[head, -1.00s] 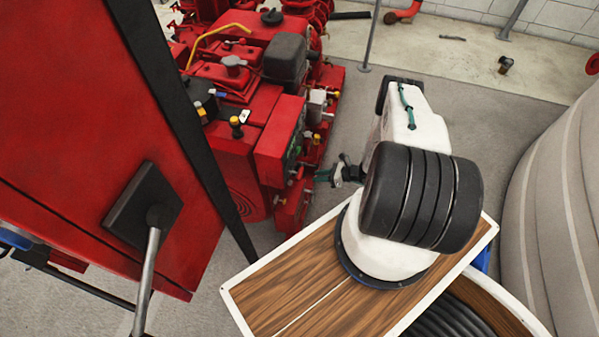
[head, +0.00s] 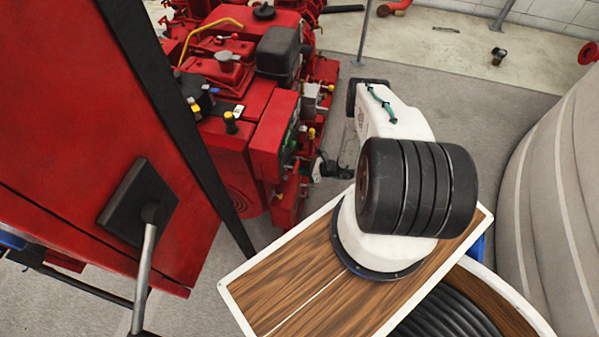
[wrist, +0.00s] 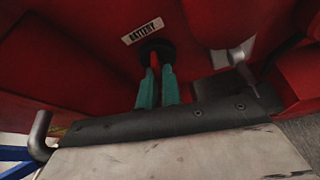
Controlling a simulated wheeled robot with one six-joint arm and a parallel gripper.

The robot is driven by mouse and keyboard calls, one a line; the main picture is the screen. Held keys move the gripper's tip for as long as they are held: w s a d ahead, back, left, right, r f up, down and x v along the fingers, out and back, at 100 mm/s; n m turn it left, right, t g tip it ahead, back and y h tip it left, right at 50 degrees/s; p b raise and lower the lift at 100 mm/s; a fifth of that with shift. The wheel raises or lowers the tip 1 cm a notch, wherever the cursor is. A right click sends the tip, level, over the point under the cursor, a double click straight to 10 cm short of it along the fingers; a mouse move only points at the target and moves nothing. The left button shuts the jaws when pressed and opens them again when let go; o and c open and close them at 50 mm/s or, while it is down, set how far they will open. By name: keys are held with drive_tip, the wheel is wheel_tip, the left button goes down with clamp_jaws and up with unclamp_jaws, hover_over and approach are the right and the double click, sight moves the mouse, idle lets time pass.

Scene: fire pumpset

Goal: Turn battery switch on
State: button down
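The battery switch (wrist: 156,64) shows in the wrist view as a red handle on a round black base, on a red panel. A white "BATTERY" label (wrist: 142,31) is above it. My gripper (wrist: 158,74) has its two teal fingers pointing at the switch, one on each side of the red handle. They are close together and appear closed on it. The fingertips partly hide the handle. In the head view my wrist reaches the side of the red control box (head: 275,135); the switch itself cannot be made out there.
The red pumpset engine (head: 235,60) stands beyond the control box. A large red cabinet (head: 70,130) with a black-edged frame fills the left. A pale ribbed tank (head: 555,190) is at the right. Bare floor lies behind my arm. A curved metal pipe (wrist: 40,135) is at the wrist view's left.

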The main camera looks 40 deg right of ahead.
drive_tip(key=shift+n, duration=0.5)
drive_tip(key=c, duration=1.6)
unclamp_jaws()
drive_tip(key=v, duration=0.7)
drive_tip(key=shift+s+d+r, duration=0.1)
drive_tip(key=shift+s+r, duration=0.1)
drive_tip(key=shift+s, duration=0.2)
